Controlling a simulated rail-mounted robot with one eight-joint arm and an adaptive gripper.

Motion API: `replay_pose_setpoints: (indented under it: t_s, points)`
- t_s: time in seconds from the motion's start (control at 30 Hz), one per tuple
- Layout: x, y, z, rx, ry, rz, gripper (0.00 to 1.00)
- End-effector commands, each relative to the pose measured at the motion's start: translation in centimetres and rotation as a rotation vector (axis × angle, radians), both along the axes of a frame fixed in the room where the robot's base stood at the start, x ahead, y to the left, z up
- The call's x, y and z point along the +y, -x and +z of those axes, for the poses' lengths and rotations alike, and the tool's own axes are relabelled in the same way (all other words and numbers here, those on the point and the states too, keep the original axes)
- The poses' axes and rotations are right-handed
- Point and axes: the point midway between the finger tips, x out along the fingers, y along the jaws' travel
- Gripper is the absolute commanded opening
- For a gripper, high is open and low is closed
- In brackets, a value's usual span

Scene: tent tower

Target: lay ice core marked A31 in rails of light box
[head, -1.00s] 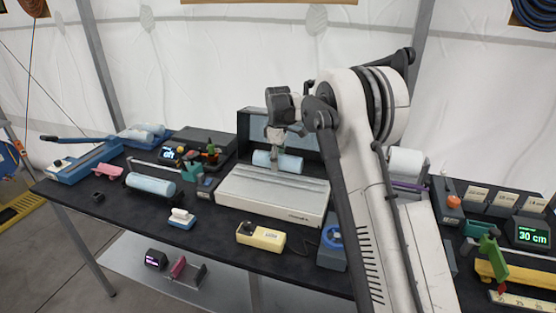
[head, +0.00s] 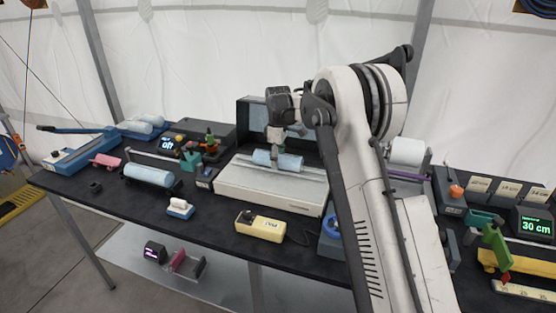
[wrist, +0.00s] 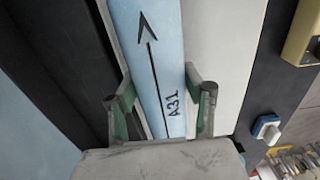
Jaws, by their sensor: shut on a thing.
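The ice core marked A31 (head: 291,164) is a pale blue cylinder. It lies level along the back part of the light box (head: 262,186), a white low box with a dark raised lid behind. My gripper (head: 275,160) reaches down over the core and is shut on it near its middle. In the wrist view the core (wrist: 158,70) runs between the two green-padded fingers (wrist: 158,108), its black arrow and "A31" facing the camera. I cannot tell whether the core touches the rails, as its underside is hidden.
Another blue core (head: 149,176) lies in a holder to the left. A yellow device (head: 261,226) and a small white-and-blue block (head: 180,208) stand in front of the light box. A display reading 30 cm (head: 536,226) is at the right. My arm hides the table right of the box.

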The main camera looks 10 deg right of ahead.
Motion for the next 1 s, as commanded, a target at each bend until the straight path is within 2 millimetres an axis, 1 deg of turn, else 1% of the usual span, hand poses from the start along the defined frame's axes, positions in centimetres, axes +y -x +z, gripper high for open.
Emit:
replay_pose_setpoints:
  t_s: [0.37, 0.97, 1.0]
  points:
    - [0.0, 0.0, -0.01, 0.0, 0.0, 0.0, 0.01]
    - [0.0, 0.0, -0.61, 0.0, 0.0, 0.0, 0.01]
    - [0.0, 0.0, -0.56, 0.0, 0.0, 0.0, 0.5]
